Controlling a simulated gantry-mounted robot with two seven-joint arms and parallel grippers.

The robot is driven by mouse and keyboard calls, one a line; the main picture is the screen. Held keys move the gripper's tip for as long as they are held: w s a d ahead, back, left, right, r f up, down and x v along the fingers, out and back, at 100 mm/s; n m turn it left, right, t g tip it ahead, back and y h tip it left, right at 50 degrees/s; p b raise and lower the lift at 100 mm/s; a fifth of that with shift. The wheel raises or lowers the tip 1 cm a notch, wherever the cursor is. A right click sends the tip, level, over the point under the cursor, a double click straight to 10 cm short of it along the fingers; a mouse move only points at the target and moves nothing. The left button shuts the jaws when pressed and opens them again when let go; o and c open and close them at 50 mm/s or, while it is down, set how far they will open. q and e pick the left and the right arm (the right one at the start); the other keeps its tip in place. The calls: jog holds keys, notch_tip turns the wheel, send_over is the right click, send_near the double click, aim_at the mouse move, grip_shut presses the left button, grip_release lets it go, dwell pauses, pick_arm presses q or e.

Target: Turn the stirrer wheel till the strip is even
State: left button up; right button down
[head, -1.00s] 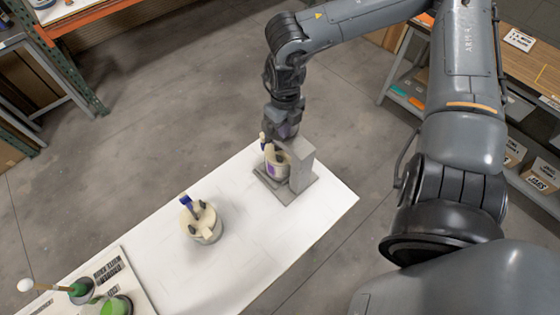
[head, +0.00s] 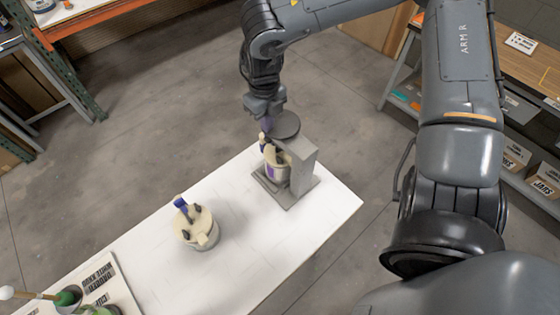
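The stirrer (head: 303,170) is a grey stand at the far end of the white table, with a dark round wheel (head: 285,124) on top. A cream pot (head: 276,170) with a purple strip on its side stands on the stirrer's base; whether the strip is even is too small to tell. My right gripper (head: 265,122) points down at the left edge of the wheel. Its fingertips are small and partly hidden, so I cannot tell if they are open or touching the wheel. My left gripper is out of view.
A second cream pot (head: 199,232) with a blue-handled tool stands mid-table. A labelled board (head: 112,284) with green pots (head: 69,296) is at the lower left. White table (head: 250,245) is bare between them. Shelving (head: 520,150) stands at the right, beyond the table.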

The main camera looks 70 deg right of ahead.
dwell(0.4)
jog(key=shift+r+p, duration=2.2)
jog(key=shift+r, duration=0.8)
